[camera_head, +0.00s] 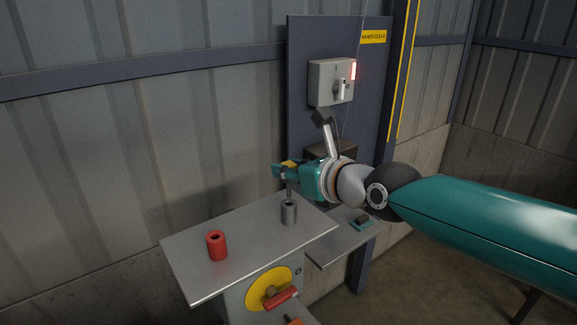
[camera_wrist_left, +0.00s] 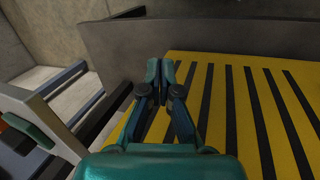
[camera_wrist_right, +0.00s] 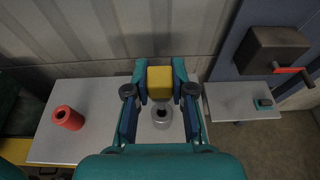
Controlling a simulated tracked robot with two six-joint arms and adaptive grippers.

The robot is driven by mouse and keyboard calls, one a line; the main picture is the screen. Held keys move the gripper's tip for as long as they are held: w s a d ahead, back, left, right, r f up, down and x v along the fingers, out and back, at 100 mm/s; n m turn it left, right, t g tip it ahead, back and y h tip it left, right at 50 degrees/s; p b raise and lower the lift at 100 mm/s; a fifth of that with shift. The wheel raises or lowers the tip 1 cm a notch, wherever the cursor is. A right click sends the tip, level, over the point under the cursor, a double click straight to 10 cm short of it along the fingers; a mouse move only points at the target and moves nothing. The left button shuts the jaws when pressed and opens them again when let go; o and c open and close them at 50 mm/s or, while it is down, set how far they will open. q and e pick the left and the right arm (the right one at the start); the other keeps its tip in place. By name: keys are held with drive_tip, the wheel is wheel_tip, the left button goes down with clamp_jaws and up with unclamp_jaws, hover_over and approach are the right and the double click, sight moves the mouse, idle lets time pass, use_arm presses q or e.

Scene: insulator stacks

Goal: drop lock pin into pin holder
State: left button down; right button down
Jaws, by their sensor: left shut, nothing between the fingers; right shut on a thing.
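My right gripper (camera_head: 284,172) is shut on the yellow head of the lock pin (camera_head: 289,163), above the steel table. The same yellow head (camera_wrist_right: 160,83) sits between the fingertips in the right wrist view. In the head view the pin's grey shank points down over a grey cylindrical holder (camera_head: 289,213) with a hole in its top. I cannot tell whether its tip is inside the hole. A red cylinder with a hole (camera_head: 217,246) stands apart to the left; it also shows in the right wrist view (camera_wrist_right: 67,118). My left gripper (camera_wrist_left: 159,72) is shut and empty.
The table top (camera_head: 190,252) is clear around the two cylinders. A lower side shelf (camera_head: 330,252) carries a small teal and dark item (camera_head: 362,222). A grey switch box (camera_head: 325,84) hangs on the panel behind. Yellow and black stripes (camera_wrist_left: 245,110) lie near my left gripper.

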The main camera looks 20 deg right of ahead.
sight(290, 193)
drive_tip(key=shift+f+p, duration=0.1)
drive_tip(key=shift+p, duration=0.35)
idle(1.9)
drive_tip(key=shift+f+b, duration=2.25)
drive_tip(key=shift+f, duration=0.3)
drive_tip(key=c, duration=0.9)
unclamp_jaws()
drive_tip(key=v, duration=1.2)
